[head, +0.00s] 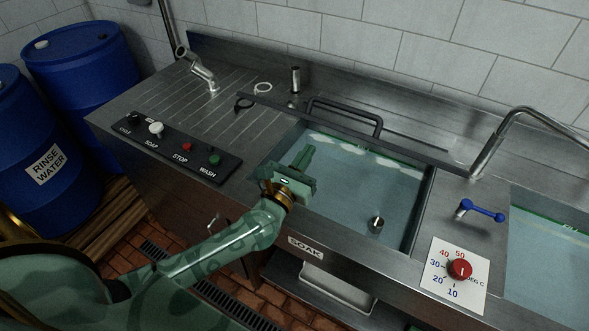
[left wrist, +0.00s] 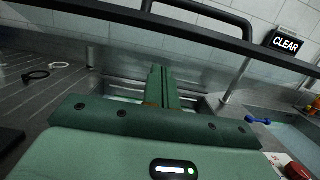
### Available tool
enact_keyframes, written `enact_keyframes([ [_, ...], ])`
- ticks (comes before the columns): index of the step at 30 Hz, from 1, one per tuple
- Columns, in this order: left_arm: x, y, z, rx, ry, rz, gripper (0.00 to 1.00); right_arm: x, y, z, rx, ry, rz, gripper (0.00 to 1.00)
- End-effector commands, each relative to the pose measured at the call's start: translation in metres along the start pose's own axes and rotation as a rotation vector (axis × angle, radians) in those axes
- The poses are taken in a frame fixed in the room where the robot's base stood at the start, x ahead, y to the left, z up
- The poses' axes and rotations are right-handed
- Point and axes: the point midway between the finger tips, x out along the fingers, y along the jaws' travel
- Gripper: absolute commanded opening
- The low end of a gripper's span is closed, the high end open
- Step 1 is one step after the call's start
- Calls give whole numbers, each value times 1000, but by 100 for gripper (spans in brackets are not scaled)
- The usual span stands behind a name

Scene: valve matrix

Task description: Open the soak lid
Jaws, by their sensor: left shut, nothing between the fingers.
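The SOAK basin (head: 345,195) holds pale water, and its surface shows openly in the head view. A long dark bar with a black loop handle (head: 345,112) crosses the basin's back side; it looks like the lid's edge, but I cannot tell how the lid panel lies. In the left wrist view the bar (left wrist: 120,14) and handle (left wrist: 205,12) cross the top of the picture. My left gripper (head: 306,153) is shut and empty over the basin's left front part, in front of the handle and apart from it. Its fingers (left wrist: 163,75) point toward the back wall.
A button panel (head: 180,146) is left of the basin. A tap (head: 203,75) stands behind it. A curved spout (head: 500,140), a blue lever (head: 484,211) and a red temperature knob (head: 460,269) are at the right. Blue drums (head: 88,65) stand at far left.

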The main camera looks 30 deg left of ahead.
Motion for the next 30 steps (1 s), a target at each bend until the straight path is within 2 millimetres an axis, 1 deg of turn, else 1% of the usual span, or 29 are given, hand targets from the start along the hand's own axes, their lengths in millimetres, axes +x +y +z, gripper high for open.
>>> enact_keyframes([
  [1, 10, 0, 2, -1, -2, 1, 0, -2, 0, 1, 0, -1, 0, 29],
  [3, 19, 0, 13, 0, -2, 0, 0, -12, 1, 0, 0, 0, 1, 29],
  [6, 28, 0, 22, -1, -1, 0, 0, -19, 1, -2, 0, 1, 2, 29],
  [9, 33, 0, 27, 0, 0, -1, 0, -22, 2, -2, 0, 1, 2, 29],
  [13, 36, 0, 28, 1, 1, -1, 0, -24, 1, -1, 0, 0, 2, 29],
  [23, 36, 0, 28, 1, 2, -1, 0, -24, 1, -1, 0, 0, 1, 29],
  [26, 38, 0, 32, 1, 6, 0, 0, -28, 1, -2, 0, 1, 2, 29],
  [30, 47, 0, 44, -1, 29, 0, 0, -44, 2, -5, 0, 4, 2, 29],
])
